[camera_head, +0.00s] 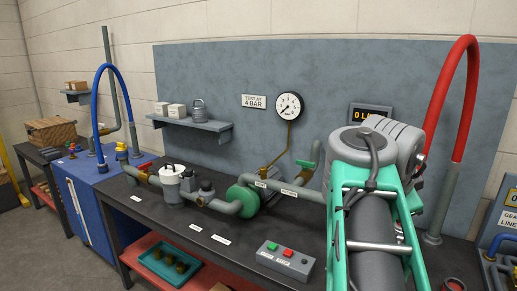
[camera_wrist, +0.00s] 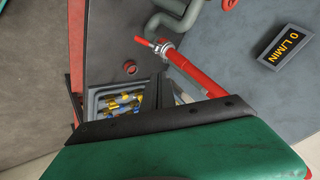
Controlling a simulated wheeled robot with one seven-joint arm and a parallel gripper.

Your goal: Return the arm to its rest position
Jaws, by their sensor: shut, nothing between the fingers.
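My arm (camera_head: 375,215), green and grey, rises large at the right of the head view. It is in front of the bench and hides part of the wall display and pipework. My gripper (camera_wrist: 170,118) fills the bottom of the wrist view as a broad green body with a black edge. It is shut with nothing held. Its fingertips are not visible in the head view, and the rest position is not marked in either view.
A red hose (camera_head: 455,95) arches at right and a blue hose (camera_head: 97,90) at left. The wrist view shows a tray (camera_wrist: 93,107) of blue and yellow items.

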